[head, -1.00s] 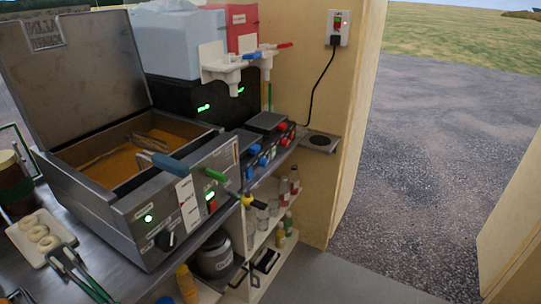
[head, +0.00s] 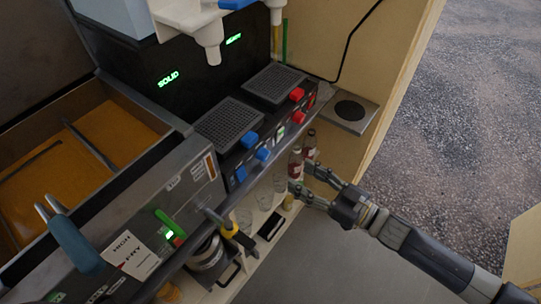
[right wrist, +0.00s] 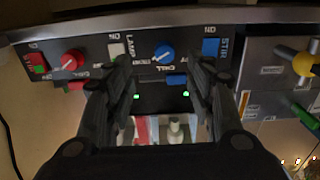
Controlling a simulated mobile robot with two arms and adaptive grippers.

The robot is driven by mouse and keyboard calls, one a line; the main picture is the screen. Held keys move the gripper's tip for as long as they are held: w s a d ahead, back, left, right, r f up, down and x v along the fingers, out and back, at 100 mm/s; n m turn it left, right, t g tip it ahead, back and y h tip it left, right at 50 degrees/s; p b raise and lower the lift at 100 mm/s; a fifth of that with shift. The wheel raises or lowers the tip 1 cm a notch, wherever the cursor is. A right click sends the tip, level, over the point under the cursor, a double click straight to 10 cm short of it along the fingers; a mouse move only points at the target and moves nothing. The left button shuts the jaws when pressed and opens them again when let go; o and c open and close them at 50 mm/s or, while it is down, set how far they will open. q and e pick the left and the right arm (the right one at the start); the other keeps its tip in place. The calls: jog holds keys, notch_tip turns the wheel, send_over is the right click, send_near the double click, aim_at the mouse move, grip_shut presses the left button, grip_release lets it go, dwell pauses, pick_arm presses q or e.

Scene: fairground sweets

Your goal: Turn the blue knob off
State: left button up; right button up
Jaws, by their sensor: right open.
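The blue knob (head: 262,154) is on the front of the dark panel, below the left black grid. In the right wrist view the blue knob (right wrist: 163,53) has a white mark and shows beyond and between my fingers. My right gripper (head: 300,177) is open and empty, in front of the panel and to the right of the knob, apart from it. In the right wrist view its two fingers (right wrist: 160,78) stand wide apart. My left gripper is not in view.
A blue rocker switch (right wrist: 210,47), a white one (right wrist: 117,49) and a red knob (right wrist: 72,60) share the panel. The fryer (head: 130,190) stands left. Bottles (head: 295,162) and glasses fill the shelf below. Floor is free at the lower right.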

aim_at(267, 158)
jog(key=x, duration=0.3)
jog(key=p+x, duration=0.1)
jog(key=x, duration=0.6)
jog(key=shift+s+a+r+p, duration=0.2)
jog(key=shift+a+r+p, duration=0.1)
jog(key=shift+a, duration=0.1)
jog(key=shift+w+a, duration=0.1)
jog(key=shift+c, duration=0.2)
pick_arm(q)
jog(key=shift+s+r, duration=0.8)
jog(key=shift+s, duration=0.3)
pick_arm(e)
jog(key=c, duration=1)
